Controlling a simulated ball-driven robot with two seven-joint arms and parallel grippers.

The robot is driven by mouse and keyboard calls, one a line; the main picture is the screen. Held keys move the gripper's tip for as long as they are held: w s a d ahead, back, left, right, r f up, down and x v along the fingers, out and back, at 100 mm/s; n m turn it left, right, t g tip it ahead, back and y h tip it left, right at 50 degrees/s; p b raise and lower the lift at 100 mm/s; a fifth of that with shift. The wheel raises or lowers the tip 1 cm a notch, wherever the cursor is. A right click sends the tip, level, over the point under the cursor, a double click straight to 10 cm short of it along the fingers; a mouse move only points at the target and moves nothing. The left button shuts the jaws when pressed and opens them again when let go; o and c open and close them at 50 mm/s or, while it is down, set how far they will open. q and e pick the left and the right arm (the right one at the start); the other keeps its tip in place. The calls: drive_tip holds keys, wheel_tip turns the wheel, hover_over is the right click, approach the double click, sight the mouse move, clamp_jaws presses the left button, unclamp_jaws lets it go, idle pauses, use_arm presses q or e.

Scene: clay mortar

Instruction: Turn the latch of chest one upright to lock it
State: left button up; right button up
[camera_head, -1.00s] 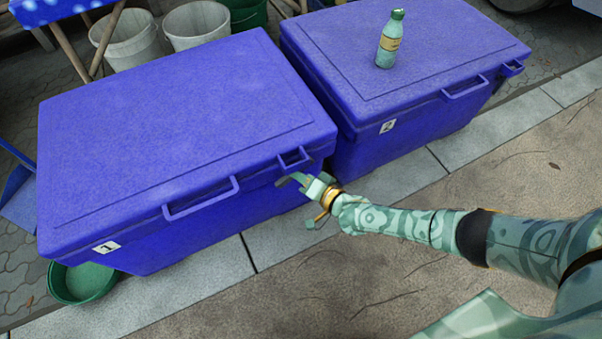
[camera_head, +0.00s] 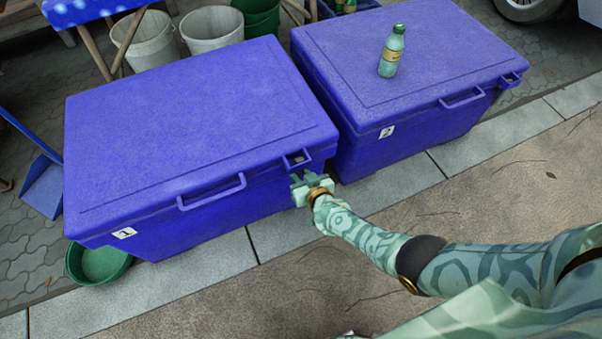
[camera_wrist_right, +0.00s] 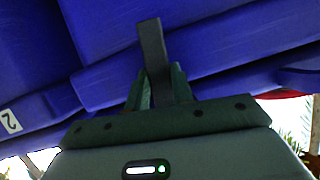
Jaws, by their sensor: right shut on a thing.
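Chest one (camera_head: 200,120) is a blue lidded box with a "1" label (camera_head: 124,233) at its front left. A blue bracket (camera_head: 297,159) sticks out at its front right corner. My right gripper (camera_head: 304,184) is just below this bracket, against the chest's front. In the right wrist view, its green fingers (camera_wrist_right: 163,92) are shut on a dark grey bar, the latch (camera_wrist_right: 151,45), which points up in that picture. The fingers hide its lower part. In the head view the latch is too small to tell apart from the gripper. My left gripper is not in view.
Chest two (camera_head: 400,60), also blue, stands close on the right with a green bottle (camera_head: 391,52) on its lid. A green basin (camera_head: 98,263) and a blue dustpan (camera_head: 43,185) are at left. Buckets (camera_head: 210,30) stand behind. The pavement in front (camera_head: 200,305) is clear.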

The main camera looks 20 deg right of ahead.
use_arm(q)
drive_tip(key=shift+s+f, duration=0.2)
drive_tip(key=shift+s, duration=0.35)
use_arm(e)
drive_tip(key=shift+f+n+h, duration=0.1)
drive_tip(key=shift+n+h, duration=0.3)
drive_tip(key=shift+n, duration=0.1)
drive_tip(key=o, duration=1)
